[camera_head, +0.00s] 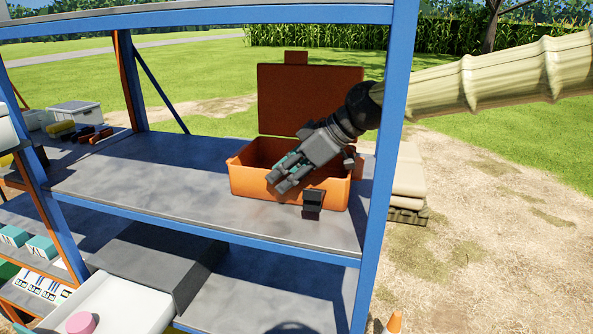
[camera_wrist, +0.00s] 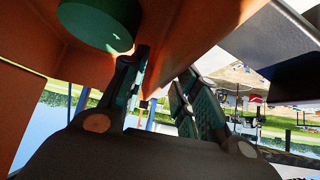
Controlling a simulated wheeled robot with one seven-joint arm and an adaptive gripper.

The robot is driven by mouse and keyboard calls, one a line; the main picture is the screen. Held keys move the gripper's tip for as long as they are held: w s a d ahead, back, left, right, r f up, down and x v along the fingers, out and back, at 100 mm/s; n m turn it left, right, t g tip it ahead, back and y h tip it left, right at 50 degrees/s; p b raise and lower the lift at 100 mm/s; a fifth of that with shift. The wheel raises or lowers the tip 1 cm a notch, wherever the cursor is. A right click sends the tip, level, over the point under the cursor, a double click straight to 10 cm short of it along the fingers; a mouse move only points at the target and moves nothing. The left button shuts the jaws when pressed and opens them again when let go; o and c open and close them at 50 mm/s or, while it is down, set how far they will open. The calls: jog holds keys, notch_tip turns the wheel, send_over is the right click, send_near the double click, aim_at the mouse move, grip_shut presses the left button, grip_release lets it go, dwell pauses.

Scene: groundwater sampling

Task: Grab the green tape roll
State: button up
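The green tape roll (camera_wrist: 97,24) shows at the top left of the wrist view, inside the orange box. In the head view I cannot see it; the box walls and my gripper hide the inside. The open orange box (camera_head: 247,185) stands on the shelf with its lid (camera_head: 290,100) raised at the back. My gripper (camera_head: 277,183) reaches down at the box's front wall. In the wrist view my gripper (camera_wrist: 165,66) has its fingers apart, with an orange wall between them. The left finger is close to the roll; I cannot tell whether they touch. Nothing is held.
The box sits on a grey shelf (camera_head: 150,185) with a blue upright (camera_head: 391,140) to its right, close to my arm. A black latch (camera_head: 312,204) is on the box's front. The shelf left of the box is largely clear. A white crate (camera_head: 75,114) stands far left.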

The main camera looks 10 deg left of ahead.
grip_shut()
jog(key=shift+r, duration=0.15)
